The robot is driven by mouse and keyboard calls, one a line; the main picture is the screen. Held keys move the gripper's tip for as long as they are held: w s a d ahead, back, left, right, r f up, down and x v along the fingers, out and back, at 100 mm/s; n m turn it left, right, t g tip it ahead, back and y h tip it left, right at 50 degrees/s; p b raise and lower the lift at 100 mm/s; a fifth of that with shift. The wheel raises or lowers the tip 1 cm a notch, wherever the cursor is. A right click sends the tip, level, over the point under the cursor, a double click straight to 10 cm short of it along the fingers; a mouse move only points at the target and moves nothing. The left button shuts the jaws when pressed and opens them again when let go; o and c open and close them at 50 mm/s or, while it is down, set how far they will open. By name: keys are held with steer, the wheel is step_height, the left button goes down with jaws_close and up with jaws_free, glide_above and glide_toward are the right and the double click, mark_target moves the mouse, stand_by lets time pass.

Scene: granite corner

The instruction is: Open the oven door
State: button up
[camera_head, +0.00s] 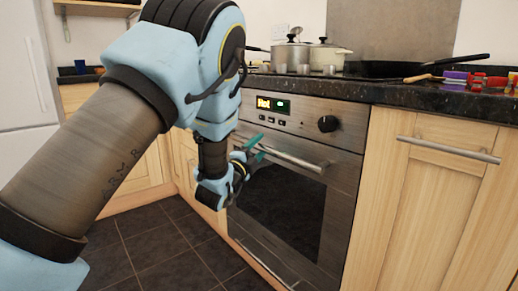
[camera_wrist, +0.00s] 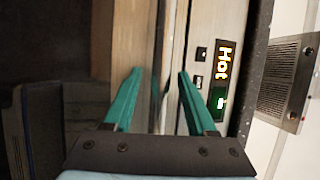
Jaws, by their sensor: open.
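The oven (camera_head: 325,108) is built in under the counter, and its door (camera_head: 285,208) with a dark window looks shut. A horizontal metal handle (camera_head: 295,160) runs along the door's top. My gripper (camera_head: 254,150) is at the left end of this handle, its teal fingers pointing at the oven front. In the wrist view, the two fingers (camera_wrist: 158,88) are apart, with metallic strips of the oven front seen between and beyond them. I cannot tell whether either finger touches the handle. The lit "Hot" display (camera_wrist: 223,75) is right of the fingers there.
A black knob (camera_head: 328,123) is on the oven panel. Pots (camera_head: 291,55) and a black pan (camera_head: 410,68) stand on top, with colourful items (camera_head: 480,80) to the right on the dark counter (camera_head: 440,100). Wooden cabinets (camera_head: 430,210) flank the oven. The tiled floor (camera_head: 165,250) in front looks clear.

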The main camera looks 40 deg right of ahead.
steer(key=shift+d, duration=0.15)
steer(key=shift+c, duration=0.3)
jaws_close()
stand_by(1.1)
